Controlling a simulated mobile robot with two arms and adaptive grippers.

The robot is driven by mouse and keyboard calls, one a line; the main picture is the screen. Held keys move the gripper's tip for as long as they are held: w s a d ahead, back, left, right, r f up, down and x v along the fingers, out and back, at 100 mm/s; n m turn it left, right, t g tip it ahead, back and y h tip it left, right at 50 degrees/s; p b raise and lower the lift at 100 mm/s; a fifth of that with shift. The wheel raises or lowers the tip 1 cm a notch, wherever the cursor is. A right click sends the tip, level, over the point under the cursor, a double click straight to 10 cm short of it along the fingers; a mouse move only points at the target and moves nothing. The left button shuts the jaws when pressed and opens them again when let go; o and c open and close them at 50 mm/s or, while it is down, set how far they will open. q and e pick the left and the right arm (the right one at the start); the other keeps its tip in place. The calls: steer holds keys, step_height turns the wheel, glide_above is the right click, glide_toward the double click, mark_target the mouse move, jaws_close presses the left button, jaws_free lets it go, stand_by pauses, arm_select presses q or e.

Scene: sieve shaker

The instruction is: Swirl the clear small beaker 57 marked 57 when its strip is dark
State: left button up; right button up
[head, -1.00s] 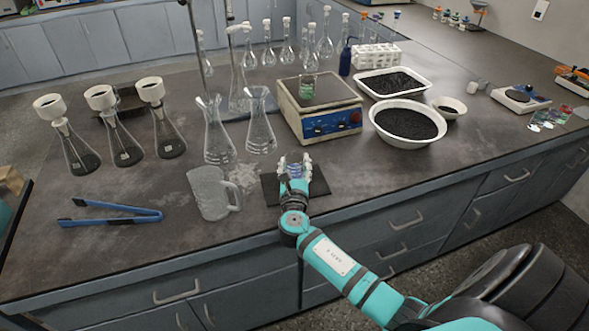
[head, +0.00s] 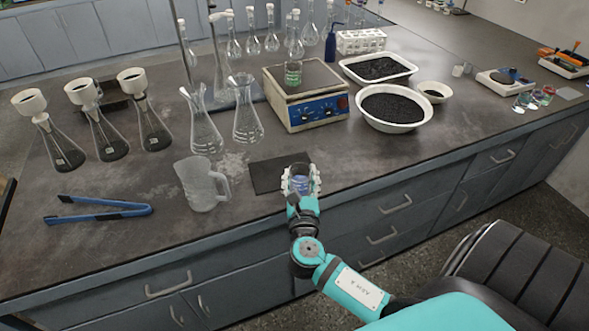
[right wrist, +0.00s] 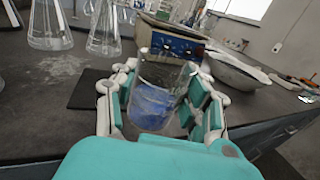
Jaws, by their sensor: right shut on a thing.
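A clear small beaker with blue at its bottom (right wrist: 158,98) is between the fingers of my right gripper (head: 301,181), which is shut on it. The beaker stands about upright in the right wrist view and also shows in the head view (head: 299,186). I cannot read a number or make out a strip on it. The gripper holds it by the bench's front edge, at the near right of a dark mat (head: 268,176). My left gripper is not in view.
Flasks (head: 247,112) stand behind. A white bowl of black grains (head: 394,108) is at the right.

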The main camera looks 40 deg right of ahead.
mark_target(306, 182)
steer(key=shift+s+a+r, duration=0.1)
steer(key=shift+s+a, duration=0.1)
steer(key=shift+s, duration=0.5)
steer(key=shift+s+a+r, duration=0.1)
steer(key=shift+s+a, duration=0.05)
steer(key=shift+s, duration=0.55)
steer(key=shift+s+a, duration=0.1)
steer(key=shift+s, duration=0.25)
steer(key=shift+s+r+p, duration=0.2)
steer(key=shift+r+p, duration=0.75)
steer(key=shift+r, duration=0.15)
step_height(306, 182, up, 3)
steer(key=p, duration=0.3)
